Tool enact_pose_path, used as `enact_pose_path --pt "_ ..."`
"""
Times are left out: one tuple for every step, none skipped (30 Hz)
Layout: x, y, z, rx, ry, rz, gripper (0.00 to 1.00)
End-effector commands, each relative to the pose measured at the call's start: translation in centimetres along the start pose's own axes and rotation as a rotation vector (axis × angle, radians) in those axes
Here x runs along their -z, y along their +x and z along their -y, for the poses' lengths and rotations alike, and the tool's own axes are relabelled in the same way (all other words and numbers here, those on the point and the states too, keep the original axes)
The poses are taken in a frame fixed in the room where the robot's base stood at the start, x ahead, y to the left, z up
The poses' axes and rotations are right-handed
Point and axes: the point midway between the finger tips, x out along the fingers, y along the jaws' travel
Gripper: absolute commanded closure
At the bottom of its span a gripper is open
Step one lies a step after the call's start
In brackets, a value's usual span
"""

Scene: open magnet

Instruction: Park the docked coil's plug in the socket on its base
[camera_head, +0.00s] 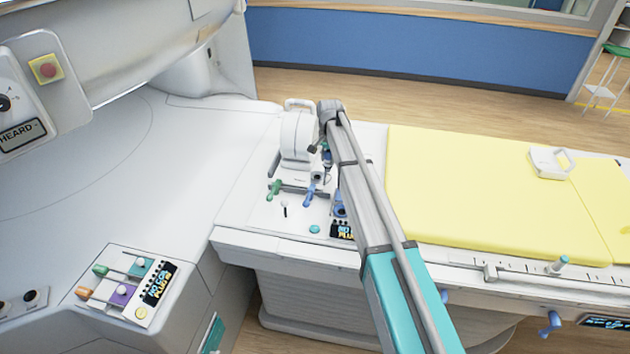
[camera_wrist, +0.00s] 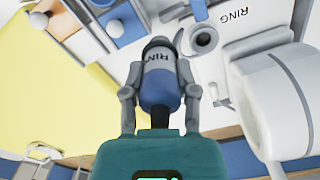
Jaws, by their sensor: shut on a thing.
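The docked coil (camera_head: 298,135) is a white rounded unit on the near end of the patient table; it also shows at the right of the wrist view (camera_wrist: 280,95). My gripper (camera_wrist: 157,95) is shut on the plug (camera_wrist: 160,80), a blue body with a grey end and partly visible lettering "RIN". In the head view the plug (camera_head: 327,157) is small and partly hidden by my arm. A round grey socket (camera_wrist: 201,39) with a dark hole, near the lettering "RING", lies beyond the plug and to its right. The plug appears apart from it.
A green lever (camera_head: 273,189) and a blue lever (camera_head: 310,194) stand in front of the coil. A dark display (camera_head: 342,231) is at the table edge. The yellow mattress (camera_head: 460,185) carries a white handled item (camera_head: 548,163). A control panel (camera_head: 128,285) is at lower left.

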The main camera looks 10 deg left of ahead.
Motion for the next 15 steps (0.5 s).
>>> enact_pose_path --pt "0.3 0.0 0.4 0.0 0.0 0.0 1.0" --pt "0.5 0.0 0.6 0.0 0.0 0.0 1.0" --pt "0.6 0.0 0.8 0.0 0.0 0.0 1.0" --pt "0.7 0.0 1.0 0.0 0.0 0.0 1.0" --pt "0.9 0.0 1.2 0.0 0.0 0.0 1.0" --pt "1.0 0.0 1.4 0.0 0.0 0.0 1.0" --pt "1.1 0.0 1.6 0.0 0.0 0.0 1.0" --pt "1.3 0.0 1.8 0.0 0.0 0.0 1.0" --pt "1.4 0.0 2.0 0.0 0.0 0.0 1.0" --pt "1.5 0.0 2.1 0.0 0.0 0.0 1.0" --pt "1.7 0.0 2.3 0.0 0.0 0.0 1.0" --pt "1.8 0.0 2.6 0.0 0.0 0.0 1.0" --pt "1.9 0.0 2.7 0.0 -0.001 0.0 1.0" --pt "2.1 0.0 2.9 0.0 -0.001 0.0 1.0" --pt "2.2 0.0 3.1 0.0 -0.001 0.0 1.0"
